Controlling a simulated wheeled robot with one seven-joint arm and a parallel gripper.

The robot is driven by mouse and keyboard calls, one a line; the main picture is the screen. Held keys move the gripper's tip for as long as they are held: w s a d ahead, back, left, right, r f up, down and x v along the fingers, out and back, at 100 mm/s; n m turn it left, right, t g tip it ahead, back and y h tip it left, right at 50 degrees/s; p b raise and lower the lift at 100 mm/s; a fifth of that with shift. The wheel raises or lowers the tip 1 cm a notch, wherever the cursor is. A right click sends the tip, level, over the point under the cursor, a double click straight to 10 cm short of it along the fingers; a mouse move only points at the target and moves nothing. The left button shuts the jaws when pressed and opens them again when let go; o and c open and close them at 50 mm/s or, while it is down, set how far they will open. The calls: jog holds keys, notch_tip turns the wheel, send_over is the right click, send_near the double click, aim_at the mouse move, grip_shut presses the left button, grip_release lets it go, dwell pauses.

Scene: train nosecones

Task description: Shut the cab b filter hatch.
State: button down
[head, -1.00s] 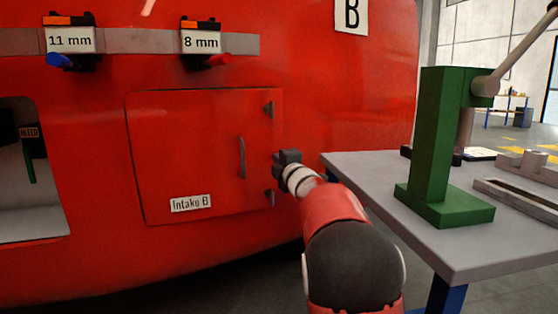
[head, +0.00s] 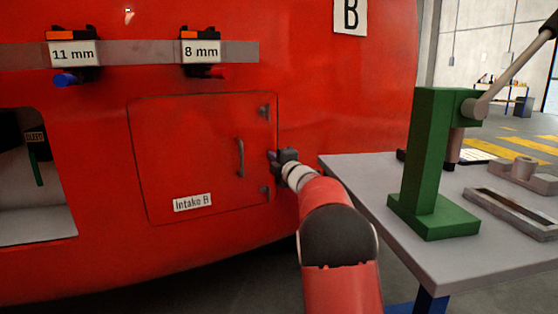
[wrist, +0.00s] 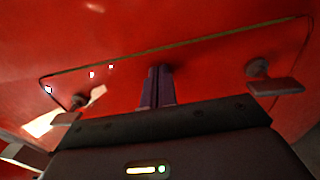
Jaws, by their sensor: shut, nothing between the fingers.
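The red hatch labelled "Intake B" (head: 185,150) sits in the red nosecone marked B in the head view and looks almost flush with it. A vertical handle (head: 240,158) and two small latch tabs (head: 264,112) are near its right side. My gripper (head: 273,156) is at the right edge of the hatch, between the tabs, shut and empty. In the wrist view its fingertips (wrist: 156,75) point at the hatch's edge line, with one tab (wrist: 272,85) on either side. I cannot tell whether they touch the panel or whether a small gap remains.
A grey workbench (head: 395,235) stands close to the right of my arm, with a green press (head: 428,165) and metal parts on it. Tools labelled 11 mm (head: 73,52) and 8 mm (head: 201,52) hang on a rail above. An open recess (head: 30,220) is at the left.

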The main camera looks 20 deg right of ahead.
jog(key=shift+w+a+r, duration=0.1)
jog(key=shift+r, duration=0.15)
